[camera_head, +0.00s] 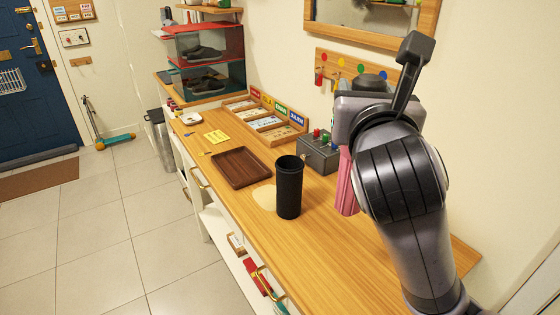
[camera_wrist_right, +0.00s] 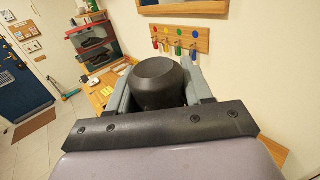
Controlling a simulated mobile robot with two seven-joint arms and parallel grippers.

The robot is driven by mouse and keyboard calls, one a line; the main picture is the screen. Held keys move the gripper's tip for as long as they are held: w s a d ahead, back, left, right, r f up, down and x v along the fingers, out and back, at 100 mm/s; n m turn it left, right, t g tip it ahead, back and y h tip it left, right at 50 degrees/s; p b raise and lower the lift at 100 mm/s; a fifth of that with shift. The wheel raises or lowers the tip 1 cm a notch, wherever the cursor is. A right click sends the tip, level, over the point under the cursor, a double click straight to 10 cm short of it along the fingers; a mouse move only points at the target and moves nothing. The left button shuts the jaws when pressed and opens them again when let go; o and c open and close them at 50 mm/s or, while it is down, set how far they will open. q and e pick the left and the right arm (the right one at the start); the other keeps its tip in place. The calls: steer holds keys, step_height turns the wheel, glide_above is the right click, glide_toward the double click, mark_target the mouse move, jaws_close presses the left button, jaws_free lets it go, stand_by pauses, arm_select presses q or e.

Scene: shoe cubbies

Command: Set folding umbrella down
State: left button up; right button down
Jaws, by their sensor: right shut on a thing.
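The folding umbrella has a pink body (camera_head: 347,187) and a dark rounded top (camera_head: 370,84). In the head view it stands roughly upright over the wooden counter (camera_head: 330,255), right of the black cylinder. My right gripper (camera_head: 352,108) is shut around its upper part, and my wrist and arm hide much of it. In the right wrist view the dark top (camera_wrist_right: 158,82) sits between the two grey fingers. I cannot tell whether the umbrella's lower end touches the counter. My left gripper is not in view.
A black cylindrical holder (camera_head: 289,188) stands beside the umbrella. A brown tray (camera_head: 243,167) lies farther left. A grey box (camera_head: 318,152) with coloured knobs is behind, near the wall. Hooks (camera_head: 338,75) hang above. The counter's near part is clear.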

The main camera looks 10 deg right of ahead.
mark_target(347, 202)
steer(key=shift+w, duration=0.1)
step_height(347, 202, down, 19)
steer(key=b, duration=0.6)
steer(key=shift+f, duration=0.25)
steer(key=shift+f, duration=0.15)
steer(key=shift+c, duration=2.3)
jaws_free()
